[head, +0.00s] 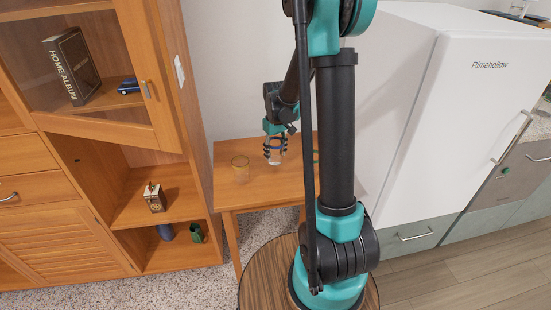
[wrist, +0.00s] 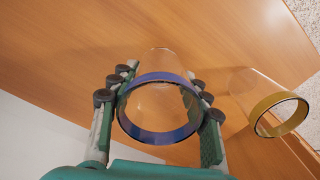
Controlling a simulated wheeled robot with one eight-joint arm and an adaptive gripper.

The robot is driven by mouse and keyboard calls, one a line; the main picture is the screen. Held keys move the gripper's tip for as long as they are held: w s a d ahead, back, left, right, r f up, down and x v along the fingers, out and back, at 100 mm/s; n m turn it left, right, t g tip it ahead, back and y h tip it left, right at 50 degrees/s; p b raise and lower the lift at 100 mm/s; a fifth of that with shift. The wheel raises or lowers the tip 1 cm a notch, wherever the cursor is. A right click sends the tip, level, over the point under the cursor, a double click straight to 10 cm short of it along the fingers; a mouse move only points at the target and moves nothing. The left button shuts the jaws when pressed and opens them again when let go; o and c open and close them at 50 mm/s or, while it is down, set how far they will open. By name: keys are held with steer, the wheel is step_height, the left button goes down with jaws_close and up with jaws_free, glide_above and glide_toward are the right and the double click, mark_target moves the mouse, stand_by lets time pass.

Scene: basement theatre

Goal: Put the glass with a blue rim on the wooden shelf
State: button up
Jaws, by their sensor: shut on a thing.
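The glass with a blue rim (wrist: 158,76) is clear and stands between my gripper's fingers in the wrist view, its rim toward the camera. My gripper (wrist: 160,110) is shut on it, with a finger on each side. In the head view my gripper (head: 275,143) is over the small wooden table, and the glass (head: 275,158) shows faintly below the fingers. I cannot tell whether its base touches the tabletop. The wooden shelf unit (head: 130,205) stands at the left, with open lower compartments.
A glass with a yellow rim (head: 240,168) stands on the table (head: 228,192), left of my gripper. The shelves hold a small patterned box (head: 154,197), a dark blue cup (head: 166,232) and a green mug (head: 197,233). A glass-fronted door (head: 130,118) is above. A white fridge (head: 430,110) stands right.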

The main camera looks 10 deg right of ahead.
mark_target(275, 158)
steer(key=shift+f, duration=1.45)
steer(key=shift+f, duration=0.1)
steer(key=o, duration=1.3)
